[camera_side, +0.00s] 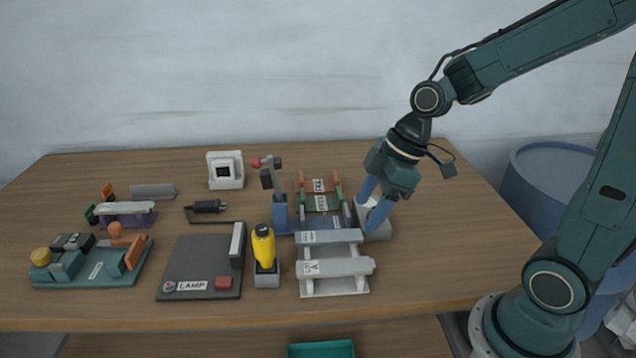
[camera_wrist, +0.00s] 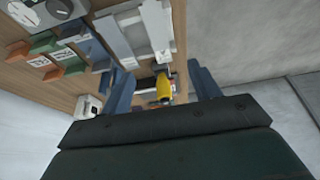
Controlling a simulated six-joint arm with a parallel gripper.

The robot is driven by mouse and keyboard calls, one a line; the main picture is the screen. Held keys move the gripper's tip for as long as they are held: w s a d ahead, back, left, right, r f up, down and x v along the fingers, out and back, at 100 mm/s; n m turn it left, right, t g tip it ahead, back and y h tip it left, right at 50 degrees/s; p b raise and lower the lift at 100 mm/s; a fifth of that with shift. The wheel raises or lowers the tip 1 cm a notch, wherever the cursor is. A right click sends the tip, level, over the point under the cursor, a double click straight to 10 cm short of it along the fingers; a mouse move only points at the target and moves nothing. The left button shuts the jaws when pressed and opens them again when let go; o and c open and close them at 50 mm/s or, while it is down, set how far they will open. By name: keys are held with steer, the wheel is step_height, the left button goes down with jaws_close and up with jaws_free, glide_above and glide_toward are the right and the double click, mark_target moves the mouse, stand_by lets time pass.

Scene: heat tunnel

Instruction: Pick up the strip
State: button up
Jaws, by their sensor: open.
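I cannot tell for certain which piece is the strip. A plain long grey bar (camera_side: 153,192) lies at the back left of the table. Two more grey bars lie across a pale rack at front centre: a rear one (camera_side: 335,237) and a front one (camera_side: 342,267), both with white labels. My gripper (camera_side: 368,216) points down at the right of the rack, over a grey block (camera_side: 378,228) with a white round top. Its blue fingers are apart with nothing seen between them. In the wrist view the fingers (camera_wrist: 163,80) frame a yellow-topped tool standing beyond them.
Left of the rack stand the yellow-topped tool (camera_side: 264,248), a blue post with a dark head (camera_side: 279,210) and a dark lamp board (camera_side: 200,268). A teal tray of parts (camera_side: 95,270) is far left. Table right of my gripper is clear.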

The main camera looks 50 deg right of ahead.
steer(key=shift+f, duration=0.1)
glide_toward(334, 266)
steer(key=shift+x, duration=1.15)
steer(key=shift+a, duration=0.1)
steer(key=shift+x, duration=2.55)
steer(key=c, duration=1.2)
steer(key=shift+r, duration=0.2)
step_height(334, 266, up, 20)
steer(key=shift+f, duration=0.2)
